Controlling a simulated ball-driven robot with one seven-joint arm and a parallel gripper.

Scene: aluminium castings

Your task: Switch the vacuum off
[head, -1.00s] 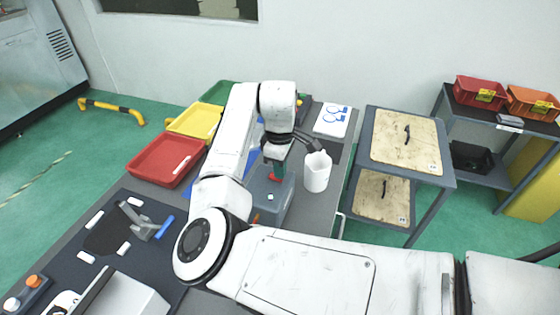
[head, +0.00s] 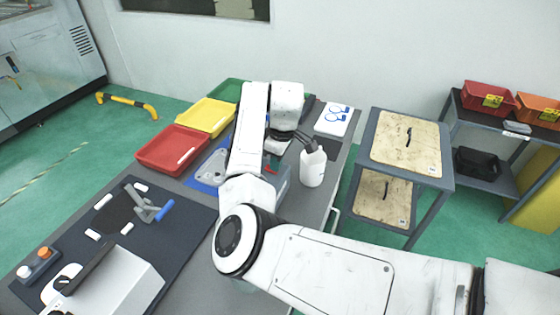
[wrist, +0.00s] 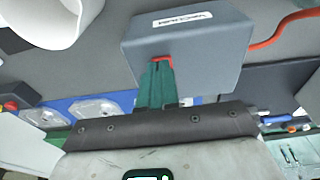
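The vacuum unit is a grey box with a white VACUUM label (wrist: 185,48) in the wrist view. In the head view only part of the box (head: 283,186) shows, behind my arm. A red switch part (wrist: 162,59) is at the tips of my gripper's green fingers (wrist: 158,68), against the near side of the box. The fingers lie close together, shut or almost so. I cannot tell whether they touch or grip the red part. In the head view, a bit of red (head: 271,169) shows beside my arm, and the fingers are hidden.
A white container (head: 313,166) stands close right of my wrist. Red (head: 172,150) and yellow (head: 206,118) trays lie left of my arm. A red hose (wrist: 285,32) runs from the box. A dark mat (head: 175,232) with a clamp lies at front left. A two-level cart (head: 373,125) stands right.

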